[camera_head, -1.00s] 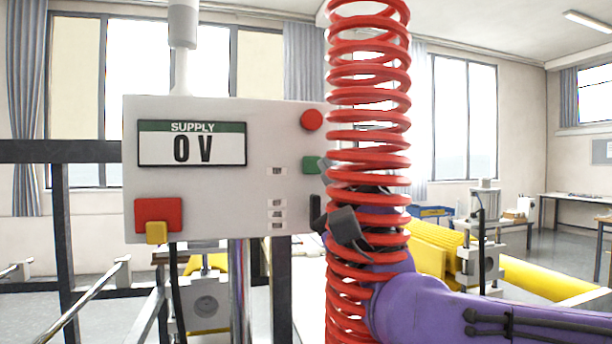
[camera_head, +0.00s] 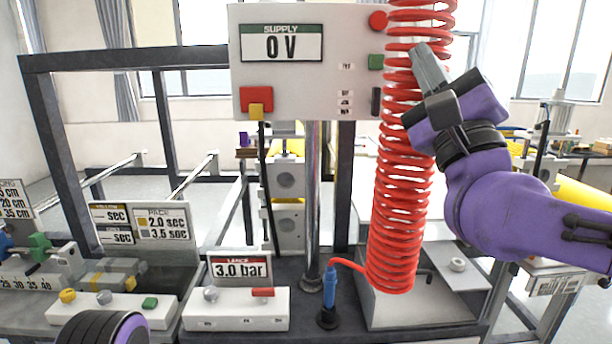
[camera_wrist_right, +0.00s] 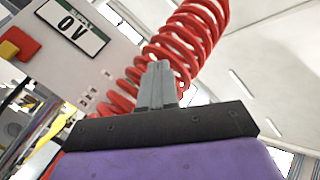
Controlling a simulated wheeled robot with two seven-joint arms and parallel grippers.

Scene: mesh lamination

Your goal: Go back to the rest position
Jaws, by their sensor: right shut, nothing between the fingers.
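My right gripper (camera_head: 428,66) is shut and empty, raised in front of the red coiled hose (camera_head: 402,205) and beside the supply panel's right edge. Its grey fingers (camera_wrist_right: 157,84) are together in the right wrist view, with the coil behind them. The supply panel (camera_head: 300,92) reads 0 V and has red and green buttons on its right side. My left gripper is not in view; only a dark, purple-edged part of my left arm shows at the bottom left.
A bench below carries a 3.0 bar control box (camera_head: 236,310), a blue-handled tool (camera_head: 329,287) in a black holder, and a box with several coloured knobs (camera_head: 106,308). A dark frame post (camera_head: 342,190) stands behind. A yellow roll (camera_head: 580,195) lies at the right.

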